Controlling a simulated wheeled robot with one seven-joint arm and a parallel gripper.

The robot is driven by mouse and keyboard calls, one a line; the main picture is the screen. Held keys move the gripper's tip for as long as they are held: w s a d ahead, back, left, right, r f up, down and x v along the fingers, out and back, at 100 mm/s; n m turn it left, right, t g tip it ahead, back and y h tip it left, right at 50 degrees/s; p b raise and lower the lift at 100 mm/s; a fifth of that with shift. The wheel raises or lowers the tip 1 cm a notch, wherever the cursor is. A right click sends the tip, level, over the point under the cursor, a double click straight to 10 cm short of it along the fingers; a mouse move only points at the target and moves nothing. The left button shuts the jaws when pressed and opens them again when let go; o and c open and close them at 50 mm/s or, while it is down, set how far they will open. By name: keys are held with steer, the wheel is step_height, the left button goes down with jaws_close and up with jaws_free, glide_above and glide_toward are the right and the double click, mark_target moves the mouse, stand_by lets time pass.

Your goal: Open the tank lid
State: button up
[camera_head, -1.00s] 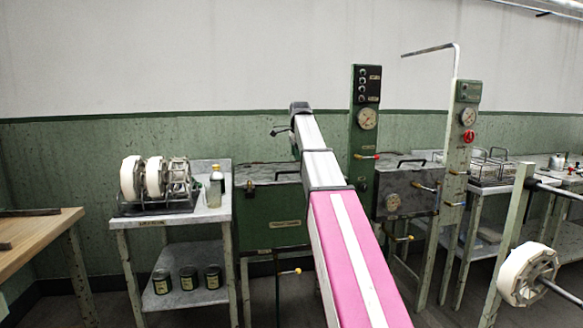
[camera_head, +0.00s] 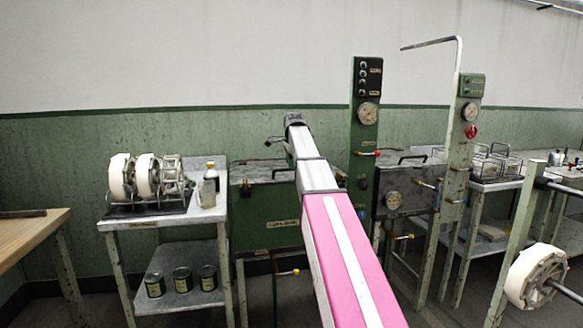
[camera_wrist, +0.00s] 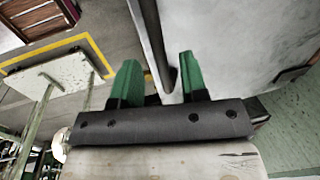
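The left green tank (camera_head: 265,222) stands against the wall, partly hidden by my arm. Its grey, worn lid (camera_head: 250,172) lies flat and looks closed, with a black handle (camera_head: 283,171) on top. In the wrist view, a pale grey surface, seemingly the lid (camera_wrist: 235,40), fills the right side, with a dark bar, seemingly its handle (camera_wrist: 152,30), along its left edge. My gripper (camera_wrist: 158,75) is open, with its two green fingers apart. The bar's end appears between them, nearer the right finger; contact cannot be told.
A second tank (camera_head: 405,208) with a gauge and black lid handle stands to the right, beyond a green control post (camera_head: 364,130). A metal table (camera_head: 165,222) with white reels (camera_head: 145,178) and bottles stands left. A pale post (camera_head: 455,170) stands further right.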

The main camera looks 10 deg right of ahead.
steer(key=shift+w+f, duration=0.15)
steer(key=shift+f, duration=0.75)
